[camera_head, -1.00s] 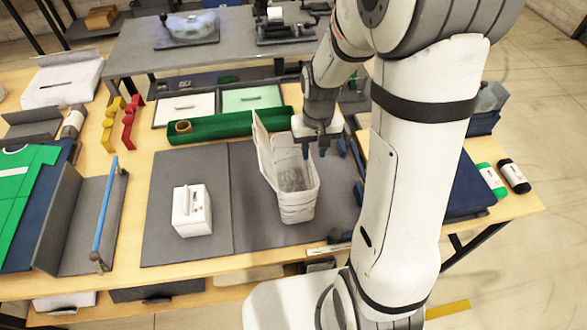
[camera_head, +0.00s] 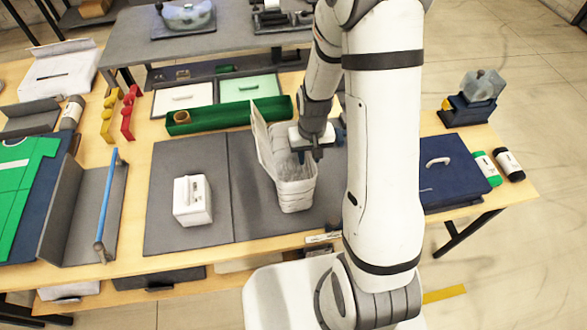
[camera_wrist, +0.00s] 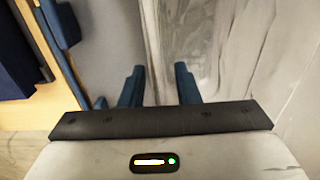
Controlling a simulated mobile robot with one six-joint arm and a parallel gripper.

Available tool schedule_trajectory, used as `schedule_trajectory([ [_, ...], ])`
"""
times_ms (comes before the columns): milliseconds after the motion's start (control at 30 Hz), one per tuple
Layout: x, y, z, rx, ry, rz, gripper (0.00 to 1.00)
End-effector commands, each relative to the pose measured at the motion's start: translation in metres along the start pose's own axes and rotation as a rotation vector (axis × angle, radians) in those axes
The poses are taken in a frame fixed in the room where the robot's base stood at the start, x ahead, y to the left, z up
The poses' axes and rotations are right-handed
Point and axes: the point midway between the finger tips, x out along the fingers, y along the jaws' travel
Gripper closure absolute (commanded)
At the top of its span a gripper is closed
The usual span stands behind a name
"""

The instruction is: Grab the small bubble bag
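A white open-topped box-like container (camera_head: 297,195) with a raised flap stands on the grey mat. Clear, crinkled material, which looks like the bubble bag, showed inside it in the earlier head view. Creased, translucent film (camera_wrist: 205,40) fills the area just beyond the right finger. I cannot tell whether a finger touches it.
A closed white box (camera_head: 192,203) with a handle stands left on the mat (camera_head: 160,235). A green tray (camera_head: 220,119) lies behind the container. A dark blue case (camera_head: 450,175) and rolls (camera_head: 508,165) are to the right. The left half of the mat has free room.

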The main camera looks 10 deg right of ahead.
Motion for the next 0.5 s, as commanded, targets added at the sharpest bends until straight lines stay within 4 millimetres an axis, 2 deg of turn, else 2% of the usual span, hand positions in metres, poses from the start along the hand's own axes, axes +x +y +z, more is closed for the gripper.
schedule_trajectory([
  [67, -0.0001, -0.0001, -0.0001, 0.000, 0.000, 0.000, 0.77],
  [333, -0.0004, -0.0003, -0.0001, -0.001, 0.000, 0.000, 1.00],
  [500, -0.0004, -0.0005, -0.0002, -0.001, 0.000, 0.000, 1.00],
])
